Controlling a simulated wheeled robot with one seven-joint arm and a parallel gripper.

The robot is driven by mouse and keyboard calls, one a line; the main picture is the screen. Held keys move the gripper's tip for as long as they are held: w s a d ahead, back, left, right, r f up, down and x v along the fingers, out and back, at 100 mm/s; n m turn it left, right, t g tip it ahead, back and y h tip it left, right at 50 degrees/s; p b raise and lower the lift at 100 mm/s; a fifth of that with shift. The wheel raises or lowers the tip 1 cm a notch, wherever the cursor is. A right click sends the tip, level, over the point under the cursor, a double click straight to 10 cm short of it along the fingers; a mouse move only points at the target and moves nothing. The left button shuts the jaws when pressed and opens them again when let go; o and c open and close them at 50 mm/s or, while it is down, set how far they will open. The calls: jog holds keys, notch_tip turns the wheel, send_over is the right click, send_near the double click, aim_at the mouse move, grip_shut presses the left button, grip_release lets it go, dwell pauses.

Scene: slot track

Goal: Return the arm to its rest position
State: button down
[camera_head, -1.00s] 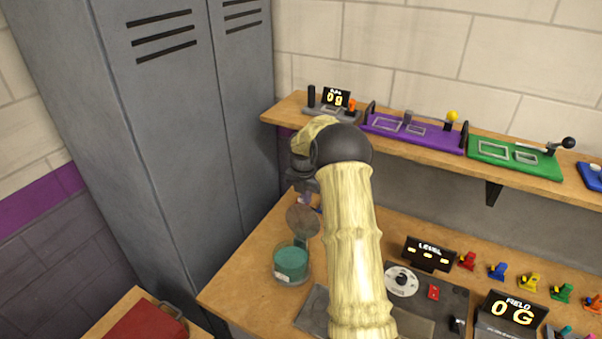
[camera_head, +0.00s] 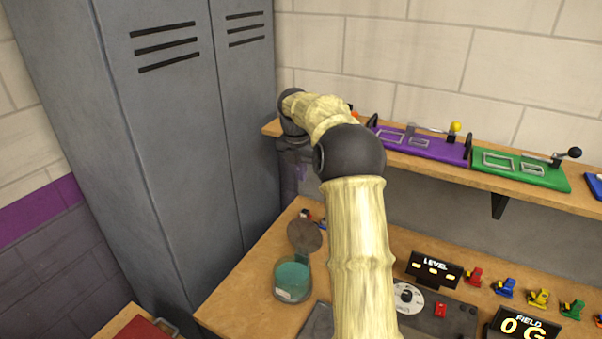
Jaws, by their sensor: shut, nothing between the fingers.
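My arm rises from the bottom of the head view, bends at a dark elbow joint and reaches to the upper left. My gripper (camera_head: 294,146) is at the far end, small and dark, pointing down beside the left end of the shelf. It is shut and holds nothing that I can see. Its fingertips are hard to make out against the dark wall behind. It is above the back left part of the workbench (camera_head: 245,290), apart from the things on it.
A grey locker (camera_head: 170,150) stands close on the left. The wall shelf (camera_head: 400,157) carries a purple track unit (camera_head: 425,147) and a green one (camera_head: 520,168). On the bench are a teal-filled jar (camera_head: 292,278), a level display (camera_head: 434,268), a field display (camera_head: 522,326) and several small coloured cars.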

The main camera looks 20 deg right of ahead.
jog(key=shift+a, duration=0.1)
dwell(0.3)
jog(key=s+a+f+m, duration=0.4)
jog(key=s+a+m, duration=0.8)
jog(key=s+a+f+m, duration=0.2)
jog(key=s+f+m, duration=0.1)
jog(key=s+m, duration=0.3)
jog(key=s+a+f+m+t+y, duration=0.1)
jog(key=s+a+f+m, duration=0.1)
jog(key=s+m, duration=0.5)
jog(key=s, duration=0.4)
jog(key=shift+s+a+f+m+t, duration=0.2)
jog(key=shift+a+f+m+t, duration=0.1)
jog(key=shift+f, duration=0.1)
jog(key=shift+d, duration=0.1)
